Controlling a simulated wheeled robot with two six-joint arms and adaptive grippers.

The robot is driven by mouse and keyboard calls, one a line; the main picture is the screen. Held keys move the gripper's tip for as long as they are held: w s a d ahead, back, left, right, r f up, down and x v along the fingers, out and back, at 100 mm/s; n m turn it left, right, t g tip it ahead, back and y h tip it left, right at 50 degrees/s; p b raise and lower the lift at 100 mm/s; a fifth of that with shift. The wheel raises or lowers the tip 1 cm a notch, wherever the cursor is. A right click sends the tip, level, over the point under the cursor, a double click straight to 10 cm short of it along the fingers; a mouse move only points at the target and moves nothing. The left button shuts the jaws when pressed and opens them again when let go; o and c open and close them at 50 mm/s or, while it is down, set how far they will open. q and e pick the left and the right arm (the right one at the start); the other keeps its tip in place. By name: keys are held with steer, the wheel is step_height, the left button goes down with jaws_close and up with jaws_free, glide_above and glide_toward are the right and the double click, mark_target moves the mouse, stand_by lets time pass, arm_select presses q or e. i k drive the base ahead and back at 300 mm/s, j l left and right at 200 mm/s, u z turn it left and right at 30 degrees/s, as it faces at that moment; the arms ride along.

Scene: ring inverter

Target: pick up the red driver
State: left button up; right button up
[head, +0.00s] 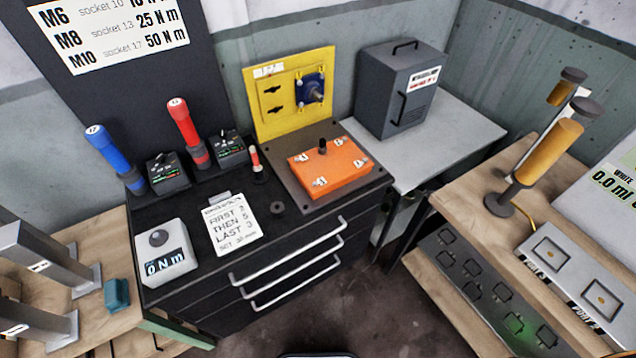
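The red driver (183,124) stands upright, slightly tilted in the picture, at the back of the black cabinet top (205,268). It has a red grip and a dark lower part, and a dark box with a small display (231,148) is at its right. A similar blue driver (107,147) stands to its left, with another dark box (166,172) between the two. Nothing covers the red grip. Neither of my grippers shows in the head view.
A torque display (166,252), instruction sheet (230,222), small red-tipped tool (256,160) and orange cover (329,167) are on the cabinet. Behind stands a yellow board (265,125). A grey box (400,90) and an amber dispenser (545,150) are at right.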

mark_target(179, 110)
steer(key=k+j+z, duration=0.35)
steer(key=j, duration=0.25)
steer(key=k+j+z, duration=0.3)
steer(key=j, duration=0.25)
steer(key=k, duration=0.1)
